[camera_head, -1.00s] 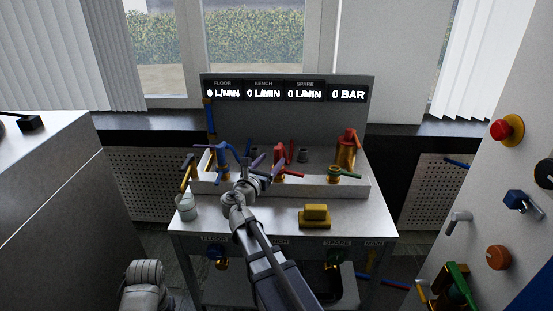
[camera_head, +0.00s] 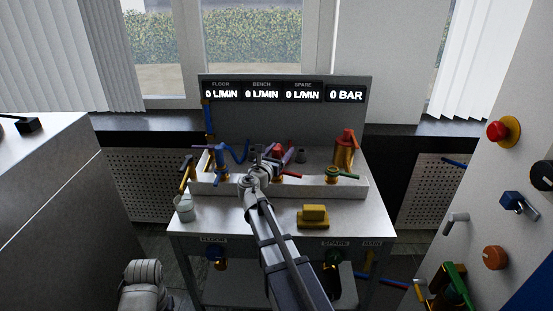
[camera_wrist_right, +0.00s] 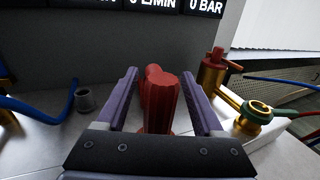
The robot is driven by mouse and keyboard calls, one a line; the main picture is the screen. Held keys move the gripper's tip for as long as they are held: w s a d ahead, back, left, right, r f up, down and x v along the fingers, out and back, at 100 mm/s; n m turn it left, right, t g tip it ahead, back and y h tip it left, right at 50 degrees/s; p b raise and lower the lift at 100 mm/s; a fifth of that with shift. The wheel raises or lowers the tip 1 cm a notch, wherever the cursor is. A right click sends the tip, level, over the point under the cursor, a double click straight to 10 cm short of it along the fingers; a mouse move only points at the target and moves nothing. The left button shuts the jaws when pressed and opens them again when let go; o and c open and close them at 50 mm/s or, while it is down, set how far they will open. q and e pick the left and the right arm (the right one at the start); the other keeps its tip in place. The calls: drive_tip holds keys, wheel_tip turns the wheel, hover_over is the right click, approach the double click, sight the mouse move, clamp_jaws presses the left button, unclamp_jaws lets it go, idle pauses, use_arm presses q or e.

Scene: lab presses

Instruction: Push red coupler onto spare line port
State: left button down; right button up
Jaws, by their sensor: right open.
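The red coupler (camera_wrist_right: 158,102) stands between the two purple fingers of my right gripper (camera_wrist_right: 159,76) in the right wrist view. The jaws are open, with a clear gap on the coupler's left side. In the head view my right gripper (camera_head: 277,154) is over the bench manifold and partly hides the coupler. My left gripper is out of view.
A brass-and-red valve (camera_head: 345,152) and a green-handled valve (camera_head: 334,174) stand to the right. A blue hose (camera_head: 238,152) and blue valve (camera_head: 220,160) are to the left. A yellow block (camera_head: 314,215) and white cup (camera_head: 184,208) sit on the front worktop.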

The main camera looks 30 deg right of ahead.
clamp_jaws()
idle(0.3)
idle(0.5)
wheel_tip(320, 180, up, 10)
drive_tip(key=p, duration=1)
